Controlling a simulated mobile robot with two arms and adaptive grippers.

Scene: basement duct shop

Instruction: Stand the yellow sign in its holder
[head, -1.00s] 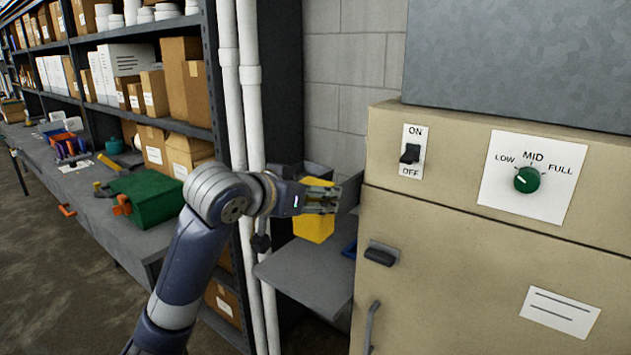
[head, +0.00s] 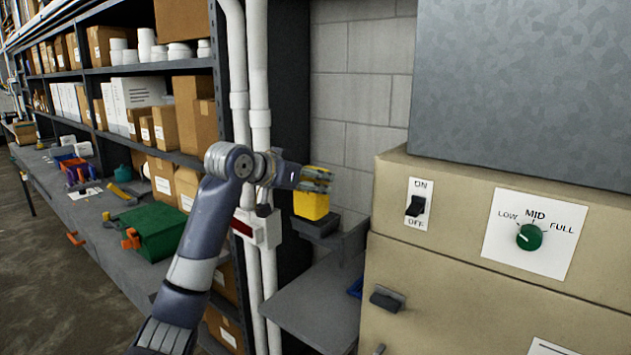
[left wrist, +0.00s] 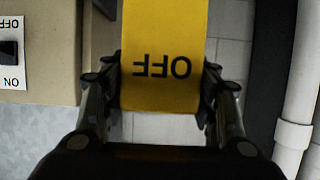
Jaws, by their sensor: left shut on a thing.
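The yellow sign (head: 311,207) is held upright in my left gripper (head: 316,180), which is shut on its upper part. In the left wrist view the sign (left wrist: 164,40) fills the space between the fingers (left wrist: 165,95) and shows the word OFF upside down. The dark grey holder (head: 320,226) is on the wall side, directly below the sign in the head view. The sign's lower edge appears right at the holder's top; I cannot tell whether it is above it, in front of it or in it. My right gripper is not in view.
A beige cabinet (head: 450,275) with an ON/OFF switch (head: 415,206) and a green dial (head: 530,237) stands to the right. White pipes (head: 261,120) and a loaded shelf rack are left. A grey shelf (head: 318,300) lies below, mostly clear. A green box (head: 152,232) sits on the bench.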

